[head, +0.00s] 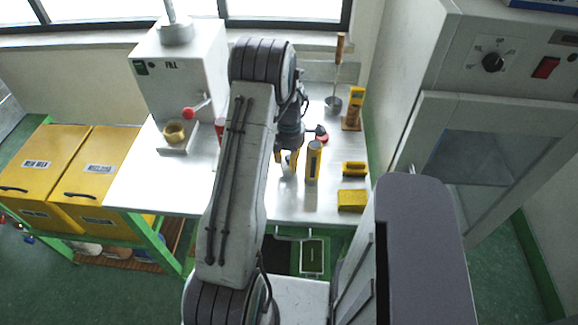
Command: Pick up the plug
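My gripper (286,158) points down over the metal table, right of my forearm. I cannot tell for sure which object is the plug. A small red and dark piece (322,135) lies on the table just behind and right of the gripper. Another red object (220,128) is partly hidden behind my forearm.
The table (145,183) also bears a FILL machine (178,75) with a gold ring (174,133), a ladle (334,103), a yellow tool on a wooden block (353,108), a yellow-black block (354,169) and a sponge (352,200). A grey cabinet (480,110) bounds the right.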

